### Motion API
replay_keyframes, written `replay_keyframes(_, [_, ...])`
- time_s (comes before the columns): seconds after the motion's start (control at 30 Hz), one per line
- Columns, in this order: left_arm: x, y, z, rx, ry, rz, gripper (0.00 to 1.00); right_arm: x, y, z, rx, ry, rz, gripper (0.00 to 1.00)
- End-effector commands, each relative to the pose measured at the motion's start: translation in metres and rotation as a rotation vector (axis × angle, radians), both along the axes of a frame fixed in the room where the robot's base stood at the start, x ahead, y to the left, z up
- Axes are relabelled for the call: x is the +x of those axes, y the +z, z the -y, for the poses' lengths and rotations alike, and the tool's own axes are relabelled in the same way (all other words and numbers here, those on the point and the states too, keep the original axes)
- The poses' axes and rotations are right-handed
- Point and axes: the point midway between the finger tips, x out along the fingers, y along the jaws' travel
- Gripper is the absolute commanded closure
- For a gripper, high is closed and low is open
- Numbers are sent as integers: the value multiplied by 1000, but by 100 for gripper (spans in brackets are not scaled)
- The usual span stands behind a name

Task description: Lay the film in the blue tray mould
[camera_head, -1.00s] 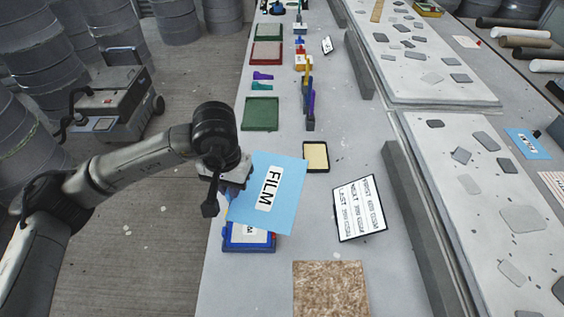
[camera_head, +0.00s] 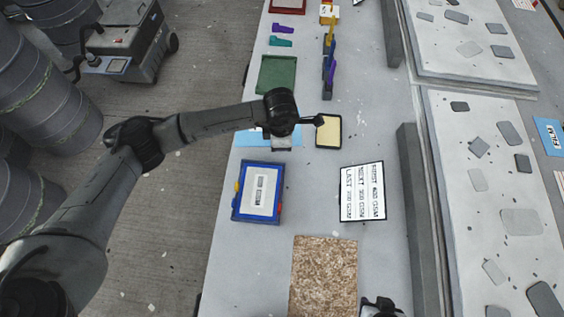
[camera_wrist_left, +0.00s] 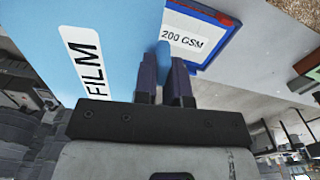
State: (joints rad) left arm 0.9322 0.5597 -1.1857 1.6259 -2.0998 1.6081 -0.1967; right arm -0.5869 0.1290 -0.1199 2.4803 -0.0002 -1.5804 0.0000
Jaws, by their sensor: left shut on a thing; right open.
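The blue film (camera_wrist_left: 125,25), a flat sheet with a white FILM label, is gripped by my left gripper (camera_wrist_left: 163,72). In the head view the film (camera_head: 247,139) is partly hidden behind my left arm. The blue tray mould (camera_head: 237,206) lies just nearer than the film, with a white labelled sheet inside. The left wrist view also shows the mould (camera_wrist_left: 226,19), with its label reading 200 GSM, beside the film. My right gripper (camera_head: 380,307) is at the bottom edge, partly cut off, open and empty.
A brown fibrous mat (camera_head: 324,275) lies in front of the mould. A written board (camera_head: 363,192) and a yellow-topped tray (camera_head: 328,131) lie to the right. A green tray (camera_head: 277,75) is farther back. A grey rail (camera_head: 415,200) borders the bench's right side.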

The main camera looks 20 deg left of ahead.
Motion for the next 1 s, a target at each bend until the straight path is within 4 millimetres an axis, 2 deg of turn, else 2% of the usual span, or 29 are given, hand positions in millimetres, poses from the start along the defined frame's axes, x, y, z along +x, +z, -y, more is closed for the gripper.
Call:
replay_keyframes(0.03, [-3, -2, 3, 0, 122, -5, 100, 0, 15, 0, 0, 0, 1, 59])
replay_keyframes(0.1, [-5, -13, 5, 0, 305, -5, 100, 1, 25, 0, 1, -1, 3, 59])
replay_keyframes(0.3, [-16, -43, 12, 2, 786, -4, 100, 2, 50, -1, 5, -4, 5, 59])
replay_keyframes(0.5, [-29, -66, 17, 2, 1152, -2, 100, 3, 68, -3, 10, -6, 7, 59])
replay_keyframes(0.73, [-39, -82, 19, 2, 1387, 0, 100, 3, 77, -4, 13, -9, 7, 59])
replay_keyframes(1.0, [-41, -87, 20, 1, 1451, 0, 100, 3, 79, -4, 12, -8, 7, 59])
